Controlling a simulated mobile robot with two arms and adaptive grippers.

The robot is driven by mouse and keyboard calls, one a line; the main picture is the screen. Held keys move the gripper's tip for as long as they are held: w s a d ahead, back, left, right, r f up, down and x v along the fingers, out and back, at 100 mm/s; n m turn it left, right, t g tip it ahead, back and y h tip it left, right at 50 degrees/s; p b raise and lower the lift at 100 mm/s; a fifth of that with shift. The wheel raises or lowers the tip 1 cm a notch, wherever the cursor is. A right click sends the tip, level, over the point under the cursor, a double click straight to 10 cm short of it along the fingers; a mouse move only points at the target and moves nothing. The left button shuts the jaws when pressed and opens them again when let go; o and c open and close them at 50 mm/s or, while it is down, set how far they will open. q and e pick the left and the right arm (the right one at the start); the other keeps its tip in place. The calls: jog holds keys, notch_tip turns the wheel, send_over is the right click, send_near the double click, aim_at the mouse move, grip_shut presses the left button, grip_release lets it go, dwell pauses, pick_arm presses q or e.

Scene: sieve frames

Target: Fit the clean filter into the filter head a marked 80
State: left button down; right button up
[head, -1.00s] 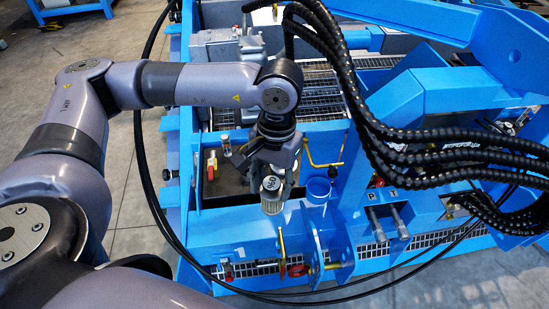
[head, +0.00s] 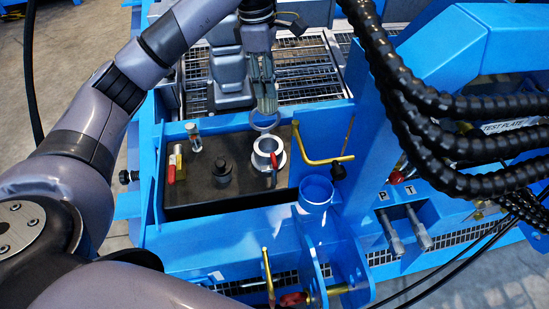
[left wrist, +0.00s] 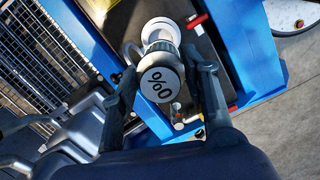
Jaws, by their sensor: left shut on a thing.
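My left gripper (head: 263,98) points down from the top of the head view, just above the tank's far edge. In the head view the filter is hard to make out between the fingers. A pale flanged port (head: 267,152), perhaps filter head a, stands on the dark tank top with a red lever. It also shows beyond the filter in the left wrist view (left wrist: 161,29). I see no number on it. My right gripper is not in view.
A pale ring (head: 265,122) shows just under the fingertips. The dark tank top (head: 195,200) bears a black cap (head: 222,172) and small fittings. A yellow bar (head: 320,161) and blue cup (head: 315,192) stand to the right. Thick black hoses (head: 420,120) hang farther right.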

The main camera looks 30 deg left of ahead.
pick_arm(q)
jog(key=shift+w+a+f+n, duration=0.15)
jog(key=shift+f+n, duration=0.05)
jog(key=shift+f, duration=0.25)
jog(key=shift+w+a+f+n, duration=0.1)
jog(key=shift+f+n, duration=0.1)
jog(key=shift+f, duration=0.2)
jog(key=shift+f+b, duration=1.55)
jog(key=shift+f, duration=7.7)
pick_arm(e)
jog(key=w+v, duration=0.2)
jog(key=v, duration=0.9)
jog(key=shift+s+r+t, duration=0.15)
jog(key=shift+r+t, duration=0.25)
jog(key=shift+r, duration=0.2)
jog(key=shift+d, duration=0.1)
pick_arm(q)
jog(key=shift+s+f+b, duration=0.2)
jog(key=shift+f+b, duration=0.25)
jog(key=shift+f, duration=0.15)
jog(key=c, duration=1.4)
grip_release()
jog(key=shift+s+d, duration=0.1)
jog(key=shift+o, duration=1)
jog(key=shift+f, duration=0.2)
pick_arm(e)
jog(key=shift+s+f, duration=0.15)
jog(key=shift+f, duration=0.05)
